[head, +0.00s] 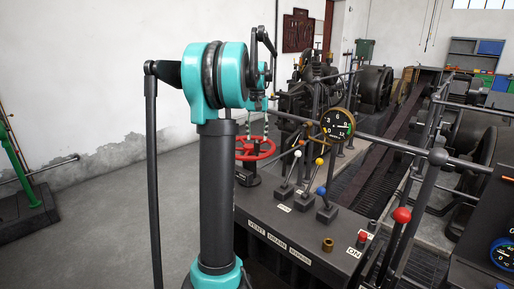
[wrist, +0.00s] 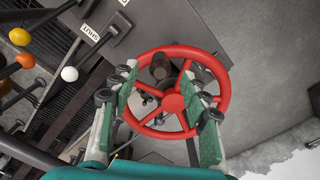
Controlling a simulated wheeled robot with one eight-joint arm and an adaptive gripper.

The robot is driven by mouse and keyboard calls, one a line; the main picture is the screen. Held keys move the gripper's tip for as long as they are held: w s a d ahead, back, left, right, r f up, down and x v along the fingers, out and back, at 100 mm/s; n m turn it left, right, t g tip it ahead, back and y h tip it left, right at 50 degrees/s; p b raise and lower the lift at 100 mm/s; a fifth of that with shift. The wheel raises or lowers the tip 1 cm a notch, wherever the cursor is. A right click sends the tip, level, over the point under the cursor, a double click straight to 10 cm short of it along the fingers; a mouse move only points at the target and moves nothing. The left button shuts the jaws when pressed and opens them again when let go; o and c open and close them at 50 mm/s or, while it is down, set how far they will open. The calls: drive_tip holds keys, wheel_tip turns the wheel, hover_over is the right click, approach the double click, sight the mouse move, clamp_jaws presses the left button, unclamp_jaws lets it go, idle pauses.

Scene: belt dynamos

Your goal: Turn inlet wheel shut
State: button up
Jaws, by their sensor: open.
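The red inlet wheel (head: 264,156) stands on a short dark post at the left end of the dark console in the head view, partly hidden by my arm. In the wrist view the wheel (wrist: 174,104) fills the middle, with a red hub, spokes and a round rim. My gripper (wrist: 168,88) is open, with one green-padded finger at the wheel's left side and the other at its right. The fingers overlap the rim in this view; I cannot tell whether they touch it. In the head view the striped fingers of my gripper (head: 252,126) show just above the wheel.
Levers with white, yellow and blue knobs (head: 321,190) stand just right of the wheel. A gauge (head: 338,124) and a rail (head: 400,146) rise behind them. A red-knobbed lever (head: 401,215) stands further right. Bare floor (head: 130,205) lies left of the console.

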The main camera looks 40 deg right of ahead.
sight(257, 154)
wheel_tip(257, 154, down, 6)
drive_tip(key=shift+r, duration=0.1)
idle(0.4)
clamp_jaws()
